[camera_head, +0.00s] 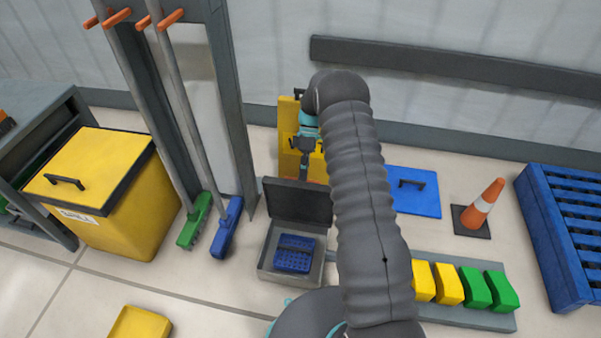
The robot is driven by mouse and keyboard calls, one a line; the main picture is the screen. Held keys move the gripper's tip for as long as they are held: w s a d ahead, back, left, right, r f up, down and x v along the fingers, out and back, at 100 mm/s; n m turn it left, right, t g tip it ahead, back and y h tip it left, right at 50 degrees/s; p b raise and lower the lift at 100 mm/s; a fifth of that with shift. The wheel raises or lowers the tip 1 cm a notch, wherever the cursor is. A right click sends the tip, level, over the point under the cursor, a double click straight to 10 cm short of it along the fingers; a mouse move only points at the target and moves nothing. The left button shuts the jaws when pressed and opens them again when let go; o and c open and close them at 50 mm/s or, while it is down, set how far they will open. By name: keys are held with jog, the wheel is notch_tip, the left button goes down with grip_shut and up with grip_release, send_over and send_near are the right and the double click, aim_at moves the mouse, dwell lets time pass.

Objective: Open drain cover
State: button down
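A flat blue square plate (424,204) with a dark handle (411,184) lies on the floor right of my arm; it looks like the drain cover. Its left edge is close to my arm, which may hide part of it. It appears flat, and no opening shows around it. My gripper (304,168) is left of the plate, on the other side of my arm, in front of a yellow object (288,120) near the wall. It is apart from the plate's handle. Its fingers are small and dark, and I cannot tell whether they are open.
A grey box (265,262) with its dark lid raised holds a blue perforated piece (294,254). An orange cone (484,204) and blue pallet (545,240) stand right. Yellow and green blocks (475,287) lie on a grey strip. Brooms and a yellow bin (135,215) stand left.

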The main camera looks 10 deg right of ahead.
notch_tip(320, 180, down, 2)
jog(key=shift+f, duration=0.25)
jog(key=shift+a+r, duration=0.1)
jog(key=c, duration=1.5)
grip_release()
jog(key=shift+c, duration=0.2)
jog(key=o, duration=0.3)
jog(key=shift+f, duration=0.25)
jog(key=shift+o, duration=1.1)
jog(key=shift+r, duration=0.15)
jog(key=shift+c, duration=0.4)
jog(key=shift+c, duration=0.5)
jog(key=shift+d+r, duration=0.1)
jog(key=shift+d, duration=0.1)
